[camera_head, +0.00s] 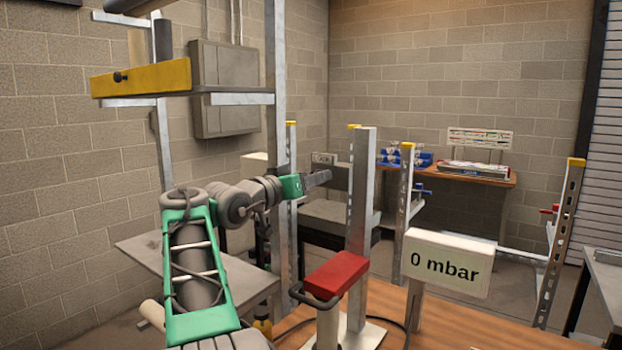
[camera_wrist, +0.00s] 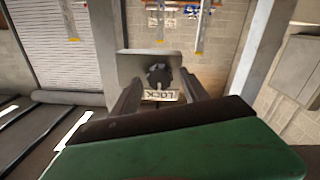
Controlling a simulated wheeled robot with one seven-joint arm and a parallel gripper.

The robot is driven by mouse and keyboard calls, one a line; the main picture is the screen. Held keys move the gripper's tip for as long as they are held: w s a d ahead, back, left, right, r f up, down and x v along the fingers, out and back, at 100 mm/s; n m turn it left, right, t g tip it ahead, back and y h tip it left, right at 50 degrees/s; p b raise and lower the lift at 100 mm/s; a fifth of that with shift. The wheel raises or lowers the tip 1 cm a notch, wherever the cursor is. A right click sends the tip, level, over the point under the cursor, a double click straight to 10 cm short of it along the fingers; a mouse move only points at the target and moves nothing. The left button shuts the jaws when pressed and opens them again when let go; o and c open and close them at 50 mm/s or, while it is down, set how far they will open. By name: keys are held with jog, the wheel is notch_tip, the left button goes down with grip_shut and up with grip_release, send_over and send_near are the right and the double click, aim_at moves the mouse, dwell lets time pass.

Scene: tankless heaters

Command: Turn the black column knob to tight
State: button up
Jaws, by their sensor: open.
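In the wrist view, a dark round knob (camera_wrist: 158,75) sits on a pale grey plate (camera_wrist: 130,64). A label reading LOCK (camera_wrist: 160,95) appears upside down beside the knob. My gripper (camera_wrist: 160,81) has its two dark fingers apart, one on each side of the knob in the picture. I cannot tell whether they touch it. In the head view, my gripper (camera_head: 320,178) reaches right past a steel upright, toward a grey column (camera_head: 358,200). The LOCK knob is not clearly visible there. Another black knob (camera_head: 120,76) is on a yellow crossbar (camera_head: 150,78), upper left.
A sign reading 0 mbar (camera_head: 447,262) stands at right on a wooden surface (camera_head: 420,325). A red block (camera_head: 336,274) with a dark handle is below my gripper. Steel uprights (camera_head: 277,130) stand close to my arm. A bench (camera_head: 460,178) with equipment is at the back.

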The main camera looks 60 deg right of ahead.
jog(key=shift+c, duration=0.4)
grip_shut()
jog(key=shift+f+m+b, duration=0.1)
jog(key=shift+m+b, duration=0.2)
jog(key=shift+b, duration=0.05)
jog(key=m+b, duration=0.6)
jog(key=m, duration=0.4)
jog(key=m+t+b, duration=0.1)
jog(key=m+b, duration=0.4)
jog(key=m, duration=0.6)
jog(key=shift+s+b, duration=0.2)
jog(key=shift+b, duration=0.15)
dwell(0.4)
